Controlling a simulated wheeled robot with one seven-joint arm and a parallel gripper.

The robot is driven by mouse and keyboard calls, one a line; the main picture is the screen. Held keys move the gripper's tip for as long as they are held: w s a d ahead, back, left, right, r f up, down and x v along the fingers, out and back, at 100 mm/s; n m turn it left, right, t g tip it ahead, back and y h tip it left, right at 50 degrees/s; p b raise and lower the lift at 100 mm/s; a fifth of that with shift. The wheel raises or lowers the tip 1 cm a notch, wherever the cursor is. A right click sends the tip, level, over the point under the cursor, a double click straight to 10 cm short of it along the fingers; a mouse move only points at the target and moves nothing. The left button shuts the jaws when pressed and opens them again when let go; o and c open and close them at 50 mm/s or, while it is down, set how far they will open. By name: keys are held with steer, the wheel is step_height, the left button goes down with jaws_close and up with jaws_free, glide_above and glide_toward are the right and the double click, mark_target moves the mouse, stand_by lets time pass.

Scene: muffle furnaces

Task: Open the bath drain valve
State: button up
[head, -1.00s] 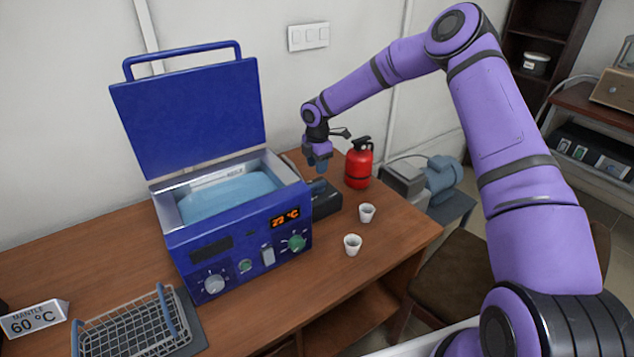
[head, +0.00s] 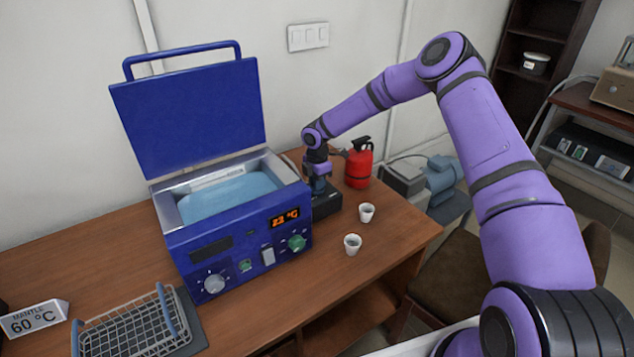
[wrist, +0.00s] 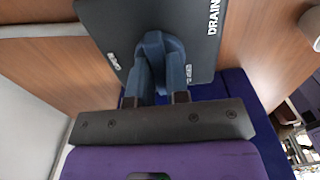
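The drain valve is a dark box (wrist: 205,45) marked DRAIN in the wrist view. It stands on the table at the right side of the blue bath (head: 235,240), and its dark body (head: 326,205) shows in the head view. A blue valve handle (wrist: 154,42) sits on top of the box. My gripper (wrist: 160,72) is down at the handle, with its blue fingers on either side of it. Whether the fingers press on the handle cannot be told. In the head view my gripper (head: 319,186) hides the handle.
The bath lid (head: 190,115) stands open. A red extinguisher (head: 359,165) stands just behind and right of the box. Two white cups (head: 366,212) (head: 352,244) stand in front. A wire basket (head: 130,325) and a sign (head: 35,318) are at the front left.

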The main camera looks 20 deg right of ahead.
jaws_close()
steer(key=m, duration=0.4)
steer(key=shift+r+m, duration=0.1)
steer(key=shift+m, duration=0.3)
steer(key=m, duration=0.4)
steer(key=shift+m, duration=0.3)
steer(key=m, duration=0.4)
steer(key=shift+m, duration=2.3)
steer(key=o, duration=0.7)
jaws_free()
